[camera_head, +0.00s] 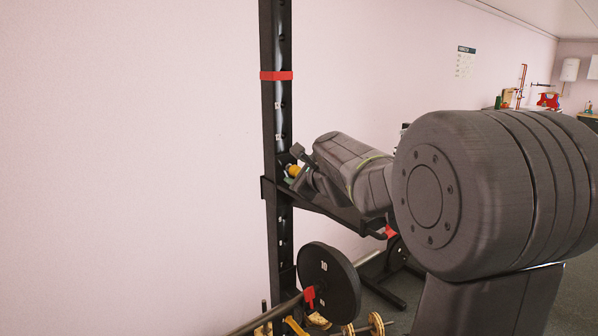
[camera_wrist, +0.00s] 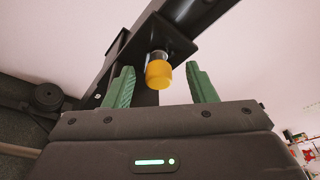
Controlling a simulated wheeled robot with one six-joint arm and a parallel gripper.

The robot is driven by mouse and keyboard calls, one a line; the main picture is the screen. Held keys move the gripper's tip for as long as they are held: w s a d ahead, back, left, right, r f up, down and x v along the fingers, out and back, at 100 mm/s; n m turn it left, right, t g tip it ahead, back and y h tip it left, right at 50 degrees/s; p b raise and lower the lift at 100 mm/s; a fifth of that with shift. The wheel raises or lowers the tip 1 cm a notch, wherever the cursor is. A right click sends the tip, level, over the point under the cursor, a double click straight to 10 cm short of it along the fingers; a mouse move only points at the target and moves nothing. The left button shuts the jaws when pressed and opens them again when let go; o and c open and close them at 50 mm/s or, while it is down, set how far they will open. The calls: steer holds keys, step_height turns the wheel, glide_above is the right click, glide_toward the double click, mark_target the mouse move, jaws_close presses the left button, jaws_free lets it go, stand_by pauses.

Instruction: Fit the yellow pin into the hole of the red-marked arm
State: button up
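The yellow pin (camera_head: 293,170) is at the black upright, just above the black arm (camera_head: 325,208) that runs right from it and has red near its far end. In the wrist view the yellow pin head (camera_wrist: 158,74) hangs from a short silver shank that meets a black bracket (camera_wrist: 163,38). How deep the shank sits is hidden. My gripper (camera_wrist: 160,86) is open, with its green fingers apart on either side of the pin head and gaps to both. The arm's hole cannot be made out.
The black upright (camera_head: 269,125) has a red band (camera_head: 276,76) high up and a column of holes. A barbell with a black plate (camera_head: 329,281) sits below the arm. Dumbbells (camera_head: 369,325) lie low down. Pale wall stands behind; the left side is clear.

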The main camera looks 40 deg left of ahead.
steer(key=shift+d, duration=0.1)
steer(key=b+v, duration=0.1)
steer(key=v, duration=1.2)
steer(key=shift+s+d+r, duration=0.15)
steer(key=shift+s+d, duration=0.1)
steer(key=shift+a, duration=0.1)
steer(key=p+x, duration=0.1)
steer(key=x, duration=1.2)
steer(key=shift+w+a, duration=0.2)
steer(key=shift+d+f, duration=0.1)
steer(key=shift+f, duration=0.1)
